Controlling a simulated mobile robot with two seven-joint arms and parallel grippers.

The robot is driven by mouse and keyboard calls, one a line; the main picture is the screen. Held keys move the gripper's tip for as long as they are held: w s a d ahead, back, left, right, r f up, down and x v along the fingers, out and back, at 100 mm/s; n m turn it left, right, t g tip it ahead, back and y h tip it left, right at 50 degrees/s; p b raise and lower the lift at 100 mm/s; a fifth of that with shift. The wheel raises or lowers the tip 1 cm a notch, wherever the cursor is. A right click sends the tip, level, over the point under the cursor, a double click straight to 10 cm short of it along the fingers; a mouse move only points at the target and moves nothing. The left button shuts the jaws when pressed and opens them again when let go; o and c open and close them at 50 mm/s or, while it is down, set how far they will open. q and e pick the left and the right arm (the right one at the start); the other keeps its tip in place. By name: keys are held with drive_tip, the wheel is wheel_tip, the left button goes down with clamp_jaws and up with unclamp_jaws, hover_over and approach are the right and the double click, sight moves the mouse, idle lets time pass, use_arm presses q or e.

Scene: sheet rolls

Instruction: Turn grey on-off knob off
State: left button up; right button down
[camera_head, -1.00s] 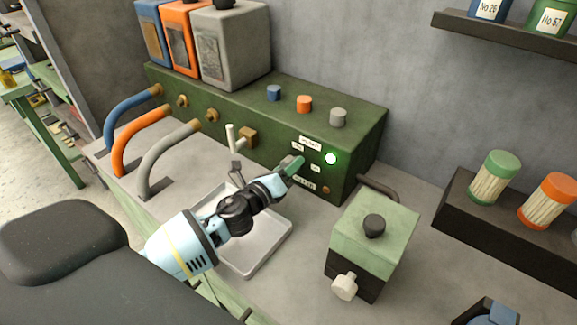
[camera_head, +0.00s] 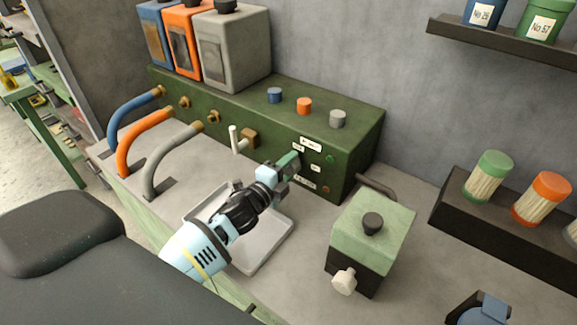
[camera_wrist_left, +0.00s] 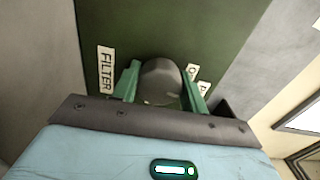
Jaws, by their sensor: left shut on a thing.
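The grey on-off knob (camera_wrist_left: 160,78) is on the green front panel of the machine (camera_head: 352,148). In the wrist view it sits between the green fingers of my left gripper (camera_head: 289,163), which is shut on it. In the head view the gripper and fingers hide the knob. A "FILTER" label (camera_wrist_left: 106,70) is left of it in the wrist view, and partly covered labels are to its right. The round indicator (camera_head: 330,158) on the panel is dark green and unlit.
A metal tray (camera_head: 268,250) lies on the bench under my left arm. Blue, orange and grey hoses (camera_head: 165,150) run at the left. A rack (camera_head: 455,203) holds capped jars at the right.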

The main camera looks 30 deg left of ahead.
sight(287, 169)
use_arm(q)
drive_tip(key=shift+n, duration=0.6)
drive_tip(key=o, duration=1)
drive_tip(key=s, duration=0.4)
drive_tip(key=s+a, duration=0.1)
drive_tip(key=s, duration=0.1)
drive_tip(key=shift+s+f, duration=0.1)
drive_tip(key=shift+s, duration=0.8)
